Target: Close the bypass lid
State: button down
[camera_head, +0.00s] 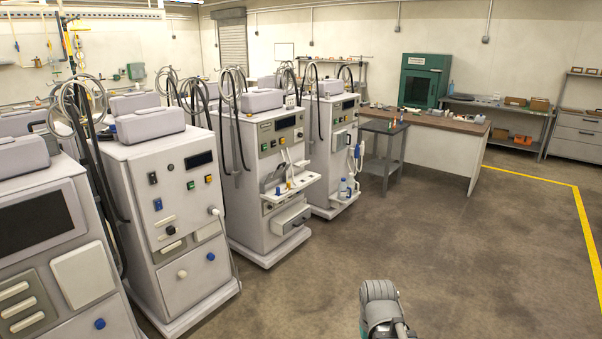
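Several grey-white dialysis machines stand in a row on the left. On the middle machine (254,135), a small grey angled flap (274,177) sticks out of the front above a white shelf (292,188). It looks tilted open, but I cannot tell if it is the bypass lid. The farther machine (322,120) has a small raised front panel (341,138), and I cannot tell if it is open. A rounded grey link of my arm shows at the bottom, over the floor, well apart from the machines. My gripper is not in view.
A drawer (291,218) juts from the middle machine. A nearer machine (170,210) stands left of it. A dark side table (384,128) and a long brown-topped bench (440,122) stand at the back. The concrete floor (470,250) is clear, with a yellow line (581,212) at right.

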aim_at(278, 174)
jog(key=z, duration=0.05)
jog(key=i, duration=2)
jog(key=u, duration=0.4)
jog(key=i, duration=1.65)
jog(key=u, duration=0.25)
